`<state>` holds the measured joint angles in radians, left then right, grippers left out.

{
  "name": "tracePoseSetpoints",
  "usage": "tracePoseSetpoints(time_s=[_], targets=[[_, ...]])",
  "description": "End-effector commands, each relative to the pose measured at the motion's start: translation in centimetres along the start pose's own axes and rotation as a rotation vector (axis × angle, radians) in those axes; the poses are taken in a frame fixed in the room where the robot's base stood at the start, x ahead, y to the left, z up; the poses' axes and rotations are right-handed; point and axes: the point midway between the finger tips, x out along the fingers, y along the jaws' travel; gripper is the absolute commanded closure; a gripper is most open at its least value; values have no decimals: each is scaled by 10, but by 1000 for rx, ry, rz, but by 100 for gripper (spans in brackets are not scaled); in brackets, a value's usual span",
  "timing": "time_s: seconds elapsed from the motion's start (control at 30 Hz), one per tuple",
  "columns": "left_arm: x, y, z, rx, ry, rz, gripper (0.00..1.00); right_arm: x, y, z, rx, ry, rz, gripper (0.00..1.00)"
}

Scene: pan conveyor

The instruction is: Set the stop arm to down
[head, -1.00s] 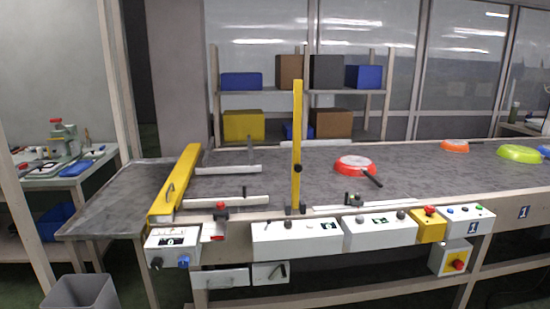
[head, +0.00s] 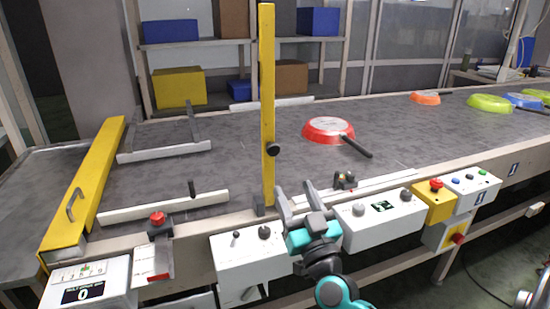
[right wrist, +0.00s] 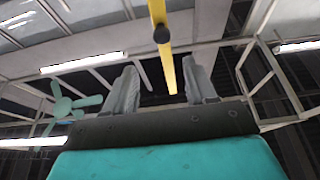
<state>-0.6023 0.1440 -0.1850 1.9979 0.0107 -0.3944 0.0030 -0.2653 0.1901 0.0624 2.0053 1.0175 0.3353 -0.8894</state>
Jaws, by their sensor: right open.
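The yellow stop arm (head: 267,85) stands upright at the front edge of the conveyor belt (head: 230,160). A black knob (head: 273,149) sticks out of its lower half. My right gripper (head: 297,190) is open and empty, fingers pointing up, low and just to the right of the stop arm's foot in the head view. In the right wrist view, the stop arm (right wrist: 166,60) and its knob (right wrist: 161,34) show above and beyond the gap between the open fingers (right wrist: 162,85). No contact shows. My left gripper is out of view.
A red pan (head: 328,129) lies on the belt right of the stop arm, its dark handle toward the front. Orange (head: 425,97) and green (head: 489,104) pans lie farther right. White control boxes (head: 384,219) line the front edge. A yellow bar (head: 88,185) crosses the belt's left end.

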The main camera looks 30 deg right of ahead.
Motion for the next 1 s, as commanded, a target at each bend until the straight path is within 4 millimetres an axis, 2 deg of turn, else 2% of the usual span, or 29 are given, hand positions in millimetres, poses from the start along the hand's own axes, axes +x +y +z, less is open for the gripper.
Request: tracePoseSetpoints(time_s=[0.17,0.4,0.6,0.8,1.0], targets=[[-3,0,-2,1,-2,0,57,26,0,-3,2,3,1,44],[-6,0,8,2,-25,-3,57,73,0,-2,2,2,0,44],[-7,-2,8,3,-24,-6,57,105,0,-1,2,0,-1,44],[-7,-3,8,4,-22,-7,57,122,-1,0,1,-2,-1,44],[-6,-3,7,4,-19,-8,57,125,-1,0,1,-3,-2,44]])
